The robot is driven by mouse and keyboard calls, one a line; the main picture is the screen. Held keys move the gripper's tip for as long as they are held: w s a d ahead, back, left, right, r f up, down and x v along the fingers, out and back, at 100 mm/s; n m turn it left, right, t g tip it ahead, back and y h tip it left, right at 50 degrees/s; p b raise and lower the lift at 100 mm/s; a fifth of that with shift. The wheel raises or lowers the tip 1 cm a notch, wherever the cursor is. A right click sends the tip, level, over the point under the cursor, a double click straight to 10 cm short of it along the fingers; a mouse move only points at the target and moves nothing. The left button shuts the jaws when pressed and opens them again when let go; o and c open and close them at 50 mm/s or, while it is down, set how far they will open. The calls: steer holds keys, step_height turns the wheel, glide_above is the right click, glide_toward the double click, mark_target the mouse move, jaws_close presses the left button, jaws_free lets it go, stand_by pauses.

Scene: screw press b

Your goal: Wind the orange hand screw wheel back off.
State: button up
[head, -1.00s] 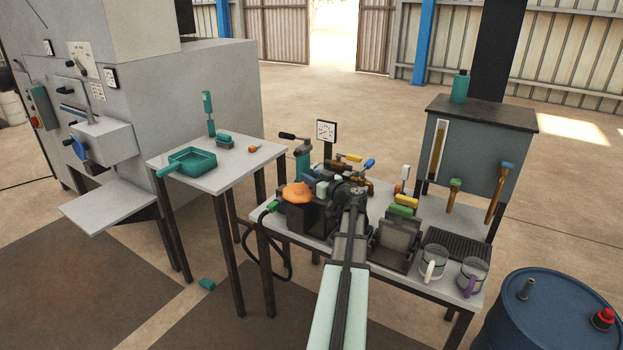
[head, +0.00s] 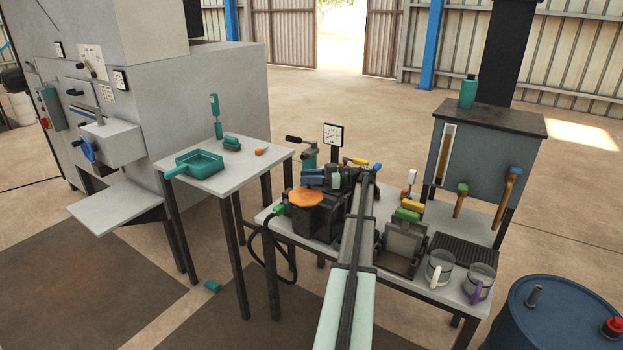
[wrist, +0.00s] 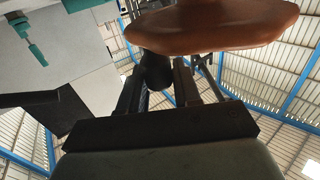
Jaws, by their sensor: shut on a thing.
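The orange hand screw wheel (head: 306,198) lies on top of a dark block at the left end of the bench. In the wrist view the wheel (wrist: 212,24) fills the top of the picture, its scalloped rim close above my fingers. My gripper (head: 314,179) is at the wheel's far side in the head view, reaching over from the right. In the wrist view my gripper (wrist: 157,72) is shut at the wheel, with a dark rounded part showing between the fingers. The exact contact is hidden behind the rim.
A dial gauge (head: 333,135) and a black-handled lever (head: 294,139) stand behind the wheel. Two mugs (head: 440,268) stand at the bench's right front. A side table (head: 241,176) with a teal tray (head: 199,163) is to the left. A blue drum (head: 560,318) stands at right.

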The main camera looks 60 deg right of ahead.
steer(key=shift+w+n+g+y, duration=0.3)
steer(key=shift+n+g+y, duration=0.35)
steer(key=shift+y, duration=0.25)
steer(key=shift+a, duration=0.15)
steer(key=o, duration=0.9)
steer(key=shift+o, duration=0.2)
steer(key=v, duration=0.7)
steer(key=shift+s+d, duration=0.2)
steer(key=shift+d, duration=0.05)
